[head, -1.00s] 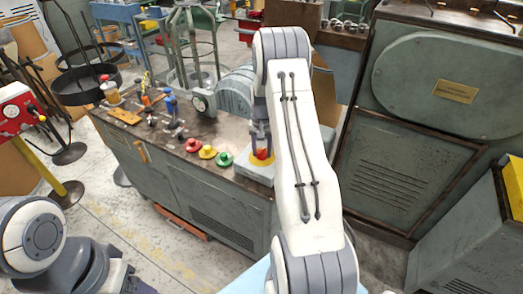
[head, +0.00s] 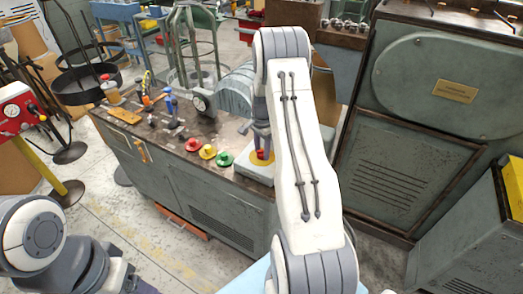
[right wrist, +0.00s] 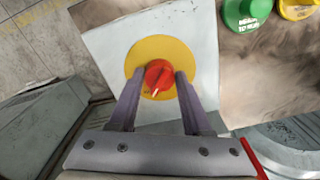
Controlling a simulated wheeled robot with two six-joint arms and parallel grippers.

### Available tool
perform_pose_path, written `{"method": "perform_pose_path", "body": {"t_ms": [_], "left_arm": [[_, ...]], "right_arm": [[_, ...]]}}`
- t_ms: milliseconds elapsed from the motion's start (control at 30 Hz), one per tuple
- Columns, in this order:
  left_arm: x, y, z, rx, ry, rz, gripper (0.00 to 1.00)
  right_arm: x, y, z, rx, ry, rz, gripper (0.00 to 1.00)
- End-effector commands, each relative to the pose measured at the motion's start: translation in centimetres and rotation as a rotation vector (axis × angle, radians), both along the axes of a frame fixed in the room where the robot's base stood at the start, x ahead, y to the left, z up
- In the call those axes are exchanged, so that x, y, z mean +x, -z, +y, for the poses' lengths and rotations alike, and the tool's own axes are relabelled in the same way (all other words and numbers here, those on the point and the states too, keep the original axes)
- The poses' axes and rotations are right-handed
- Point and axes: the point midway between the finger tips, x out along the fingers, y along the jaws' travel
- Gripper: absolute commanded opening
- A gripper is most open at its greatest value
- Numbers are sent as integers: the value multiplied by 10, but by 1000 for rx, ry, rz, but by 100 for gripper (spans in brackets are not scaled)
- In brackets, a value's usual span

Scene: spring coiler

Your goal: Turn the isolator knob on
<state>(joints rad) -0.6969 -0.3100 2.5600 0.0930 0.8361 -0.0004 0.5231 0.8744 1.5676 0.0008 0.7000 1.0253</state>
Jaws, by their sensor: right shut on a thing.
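The isolator knob (right wrist: 158,76) is red with a pale pointer mark and sits on a round yellow plate (right wrist: 183,52) on a light grey box (right wrist: 101,56). In the head view the knob (head: 260,154) is at the right end of the bench, partly hidden by my right gripper and arm. My right gripper (right wrist: 156,80) reaches down to the knob, one finger on each side, and is shut on it. The pointer mark slants in the right wrist view. My left arm shows at the lower left of the head view, but its gripper is out of view.
Red (head: 193,144), yellow (head: 207,151) and green (head: 224,159) push buttons stand on the bench top (head: 135,118) left of the box. A large grey cabinet (head: 440,110) stands to the right. Open floor lies in front of the bench.

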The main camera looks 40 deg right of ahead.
Motion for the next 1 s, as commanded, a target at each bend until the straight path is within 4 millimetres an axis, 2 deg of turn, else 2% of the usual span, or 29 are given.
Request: {"method": "perform_pose_path", "body": {"t_ms": [600,633,667,700,1000], "left_arm": [[0,0,0,0,0,0,69],[0,0,0,0,0,0,69],[0,0,0,0,0,0,69],[0,0,0,0,0,0,69],[0,0,0,0,0,0,69]], "right_arm": [[0,-1,-2,-3,39,-1,0],[0,-1,-2,-3,40,-1,61],[0,-1,-2,-3,39,-1,72],[0,-1,-2,-3,39,-1,79],[1,-1,0,-1,36,-1,79]]}}
